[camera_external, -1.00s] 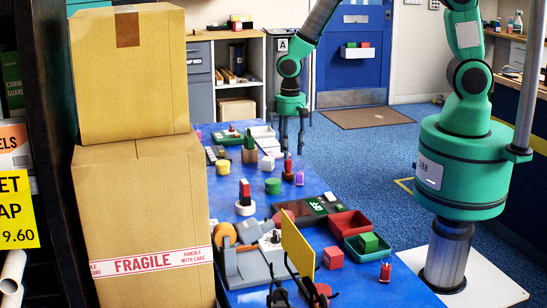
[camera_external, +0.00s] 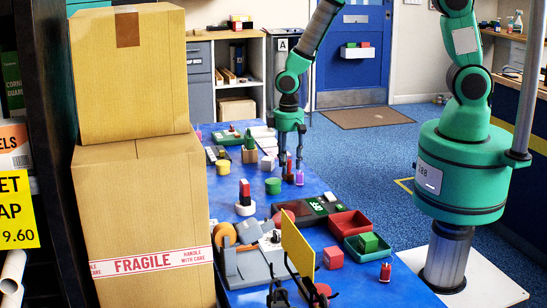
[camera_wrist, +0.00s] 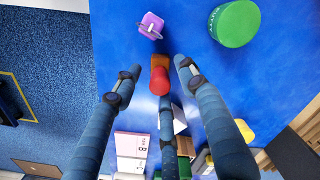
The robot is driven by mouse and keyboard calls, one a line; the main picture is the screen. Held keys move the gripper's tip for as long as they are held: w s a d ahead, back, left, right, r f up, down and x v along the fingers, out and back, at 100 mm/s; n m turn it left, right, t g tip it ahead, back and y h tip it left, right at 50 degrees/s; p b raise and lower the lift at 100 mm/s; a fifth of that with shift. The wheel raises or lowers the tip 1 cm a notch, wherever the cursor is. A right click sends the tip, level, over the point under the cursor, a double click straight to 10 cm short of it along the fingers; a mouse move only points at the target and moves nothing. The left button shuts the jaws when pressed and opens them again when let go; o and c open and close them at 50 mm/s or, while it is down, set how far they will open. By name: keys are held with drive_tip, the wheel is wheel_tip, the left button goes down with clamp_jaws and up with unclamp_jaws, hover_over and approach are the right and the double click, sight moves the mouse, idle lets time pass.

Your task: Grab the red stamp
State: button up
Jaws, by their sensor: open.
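A small upright red stamp (camera_external: 289,161) stands on the blue table next to a purple piece (camera_external: 299,178). In the wrist view the red stamp (camera_wrist: 160,82) shows a rounded red end and an orange-brown part, and lies between my fingers. My gripper (camera_external: 290,158) is open and points down over it, with fingers on either side; it also shows in the wrist view (camera_wrist: 156,72). I cannot tell whether any finger touches the stamp. The purple piece (camera_wrist: 151,26) stands just beyond the fingertips in the wrist view.
A green cylinder (camera_external: 273,186) stands left of the stamp; it is at upper right in the wrist view (camera_wrist: 235,24). A pink-white block (camera_external: 267,163) and a green-and-brown block (camera_external: 249,148) stand nearby. Red (camera_external: 349,223) and green trays lie nearer the camera.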

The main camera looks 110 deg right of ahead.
idle(0.4)
clamp_jaws()
drive_tip(key=shift+r, duration=0.1)
drive_tip(key=shift+r+p, duration=0.35)
drive_tip(key=shift+r, duration=0.4)
wheel_tip(320, 180, up, 2)
drive_tip(key=shift+r+p, duration=0.2)
drive_tip(key=shift+p, duration=0.2)
drive_tip(key=s+a+p, duration=0.1)
drive_tip(key=s+a, duration=0.2)
drive_tip(key=s, duration=0.4)
drive_tip(key=s+a+r+p, duration=0.1)
drive_tip(key=s+a, duration=0.3)
drive_tip(key=s, duration=0.3)
drive_tip(key=shift+s, duration=0.25)
